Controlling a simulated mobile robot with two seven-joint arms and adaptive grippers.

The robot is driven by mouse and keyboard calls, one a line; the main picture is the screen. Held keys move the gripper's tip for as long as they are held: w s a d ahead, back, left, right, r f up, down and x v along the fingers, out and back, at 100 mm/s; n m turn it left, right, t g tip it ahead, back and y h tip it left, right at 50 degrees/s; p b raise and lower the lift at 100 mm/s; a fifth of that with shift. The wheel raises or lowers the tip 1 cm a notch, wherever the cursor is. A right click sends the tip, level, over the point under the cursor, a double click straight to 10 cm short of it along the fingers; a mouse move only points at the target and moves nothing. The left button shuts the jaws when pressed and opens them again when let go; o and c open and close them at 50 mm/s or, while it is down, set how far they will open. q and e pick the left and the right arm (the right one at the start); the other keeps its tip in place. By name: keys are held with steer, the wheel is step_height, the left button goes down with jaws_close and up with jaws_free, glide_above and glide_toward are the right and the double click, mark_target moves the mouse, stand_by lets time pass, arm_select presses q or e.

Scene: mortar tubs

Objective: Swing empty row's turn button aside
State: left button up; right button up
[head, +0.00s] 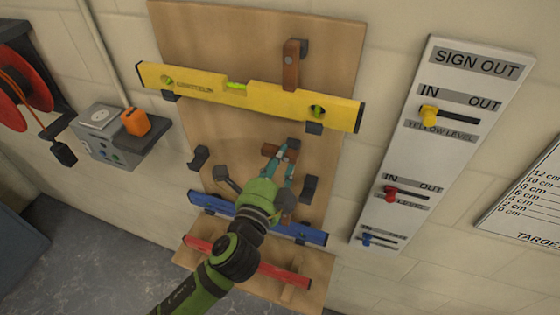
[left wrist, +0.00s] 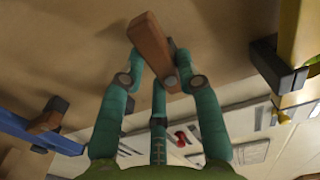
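The empty row's turn button (head: 270,151) is a small brown wooden bar on the board between the yellow and blue levels. In the head view it lies roughly crosswise, slightly tilted. In the left wrist view the turn button (left wrist: 152,50) stands between my teal fingertips, which bend in against both its sides. My left gripper (head: 281,163) reaches it from below and partly covers its right end; the left wrist view shows the same gripper (left wrist: 160,62) closed around the bar. My right gripper is not in view.
A yellow level (head: 205,84) hangs above under an upright turn button (head: 291,66). A blue level (head: 205,204) and red level (head: 210,247) hang below, partly behind my arm. Dark brackets (head: 199,158) flank the empty row. A sign-out panel (head: 440,150) is at right.

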arm_select(q)
steer(key=shift+o, duration=1.3)
steer(key=shift+s, duration=0.1)
steer(key=v, duration=1.1)
steer(key=shift+s, duration=0.35)
steer(key=shift+a+r, duration=0.1)
